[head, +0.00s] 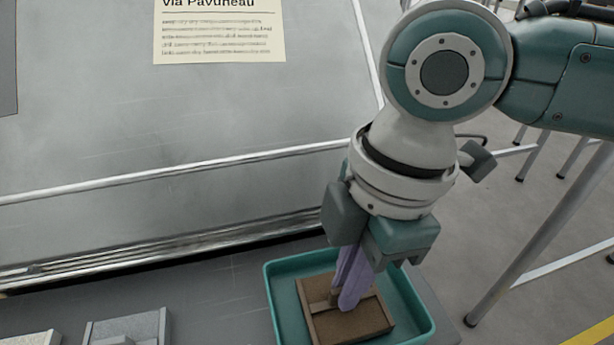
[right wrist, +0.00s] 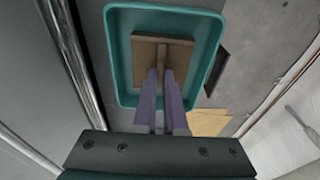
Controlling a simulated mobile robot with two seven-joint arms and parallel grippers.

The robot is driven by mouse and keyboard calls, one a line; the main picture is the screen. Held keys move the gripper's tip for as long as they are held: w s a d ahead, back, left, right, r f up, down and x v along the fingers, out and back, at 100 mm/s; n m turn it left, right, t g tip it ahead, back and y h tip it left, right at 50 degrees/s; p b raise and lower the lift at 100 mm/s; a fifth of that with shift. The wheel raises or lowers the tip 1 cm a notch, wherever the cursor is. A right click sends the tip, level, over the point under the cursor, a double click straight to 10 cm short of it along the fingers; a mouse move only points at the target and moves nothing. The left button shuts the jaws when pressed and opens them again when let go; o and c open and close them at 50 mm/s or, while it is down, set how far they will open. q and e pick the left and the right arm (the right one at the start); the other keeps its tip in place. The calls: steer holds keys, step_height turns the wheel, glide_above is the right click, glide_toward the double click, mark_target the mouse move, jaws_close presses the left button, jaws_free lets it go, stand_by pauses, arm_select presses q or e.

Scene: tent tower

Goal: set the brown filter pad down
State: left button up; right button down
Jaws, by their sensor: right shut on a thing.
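The brown filter pad (head: 350,319) is a flat square with a raised grip bar across its middle. It is within the outline of a teal tray (head: 269,290) in the head view; I cannot tell whether it touches the tray floor. My right gripper (head: 346,300) points down with its purple fingers shut on the pad's bar. The right wrist view also shows the pad (right wrist: 181,52) between the walls of the tray (right wrist: 112,60), with the fingers (right wrist: 160,78) at its bar. My left gripper is not in view.
Grey blocks (head: 128,325) stand on the dark grey surface at the lower left. A metal panel with a rail (head: 180,180) rises behind the tray and bears a paper notice (head: 220,32). Metal legs (head: 540,235) stand on the floor to the right.

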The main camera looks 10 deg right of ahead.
steer(key=shift+f, duration=0.1)
steer(key=c, duration=1.4)
jaws_free()
steer(key=o, duration=0.4)
step_height(320, 180, up, 12)
steer(key=d+p, duration=0.2)
steer(key=p, duration=0.2)
steer(key=s+a+f+m+t+y, duration=0.3)
steer(key=s+a+f+m, duration=0.15)
steer(key=a+m, duration=0.2)
steer(key=s+d+m+h, duration=0.1)
steer(key=s+d+m, duration=0.1)
steer(key=d+m, duration=0.1)
steer(key=s+d+f+m+h, duration=0.1)
steer(key=s+d+m+h, duration=0.1)
steer(key=d, duration=0.4)
steer(key=s+d+f+m+h, duration=0.1)
steer(key=s+d+m, duration=0.2)
steer(key=d+m, duration=0.1)
steer(key=shift+s+d+f+m+t, duration=0.15)
steer(key=shift+s+d+m+t, duration=0.2)
steer(key=shift+m, duration=0.1)
